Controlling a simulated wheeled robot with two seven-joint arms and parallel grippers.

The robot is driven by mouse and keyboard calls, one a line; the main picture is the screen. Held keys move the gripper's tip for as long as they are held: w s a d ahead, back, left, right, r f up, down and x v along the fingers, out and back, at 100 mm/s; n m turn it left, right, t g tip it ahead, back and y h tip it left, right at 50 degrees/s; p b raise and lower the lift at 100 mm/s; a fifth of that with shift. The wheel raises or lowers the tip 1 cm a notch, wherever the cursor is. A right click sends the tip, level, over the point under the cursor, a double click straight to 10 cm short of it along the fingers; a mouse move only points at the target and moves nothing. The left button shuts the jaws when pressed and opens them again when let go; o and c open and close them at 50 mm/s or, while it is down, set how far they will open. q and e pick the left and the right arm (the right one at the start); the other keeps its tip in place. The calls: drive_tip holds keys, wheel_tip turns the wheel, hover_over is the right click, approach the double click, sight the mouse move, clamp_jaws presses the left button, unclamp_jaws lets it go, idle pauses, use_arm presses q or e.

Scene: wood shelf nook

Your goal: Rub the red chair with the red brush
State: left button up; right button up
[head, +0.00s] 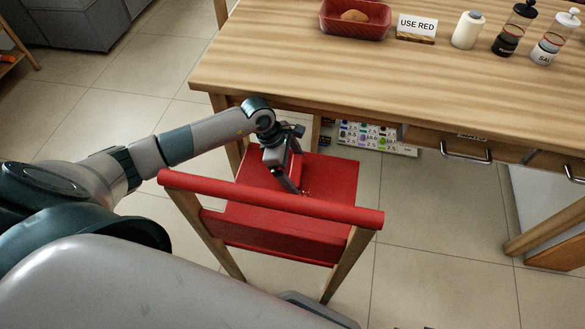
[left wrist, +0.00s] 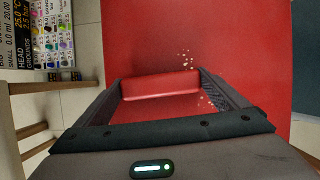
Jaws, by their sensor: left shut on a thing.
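The red chair (head: 332,180) stands at the front edge of the wooden table, its red top rail (head: 270,199) nearest me. My left gripper (head: 290,180) is over the chair seat. It is shut on the red brush (left wrist: 160,85), which lies across between the two fingers in the left wrist view. The brush is close above or touching the seat; I cannot tell which. Pale crumbs (left wrist: 187,60) lie on the red seat beside the brush, some to its right. The brush is mostly hidden by the gripper in the head view. My right gripper is not in view.
The wooden table (head: 300,65) bears a red tray (head: 356,33) with a brown item, a "USE RED" sign (head: 417,27), a white jar (head: 467,30) and two shakers. A printed chart (head: 365,135) shows beneath the table. Tiled floor is clear right of the chair.

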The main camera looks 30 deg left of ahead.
sight(294, 180)
use_arm(q)
drive_tip(key=shift+d, duration=0.2)
drive_tip(key=shift+s+d, duration=0.1)
drive_tip(key=shift+s, duration=0.25)
drive_tip(key=shift+s+d+p, duration=0.2)
drive_tip(key=shift+s+p, duration=0.2)
drive_tip(key=shift+s, duration=0.3)
drive_tip(key=shift+s+d+p, duration=0.15)
drive_tip(key=shift+s+p, duration=0.2)
drive_tip(key=shift+s, duration=0.3)
drive_tip(key=shift+s+d+r+p, duration=0.15)
drive_tip(key=shift+s+p, duration=0.15)
drive_tip(key=shift+s, duration=0.35)
drive_tip(key=shift+s+d+f+p, duration=0.15)
drive_tip(key=shift+s+p, duration=0.15)
drive_tip(key=shift+s, duration=0.35)
drive_tip(key=shift+s+d, duration=0.1)
drive_tip(key=shift+s, duration=0.3)
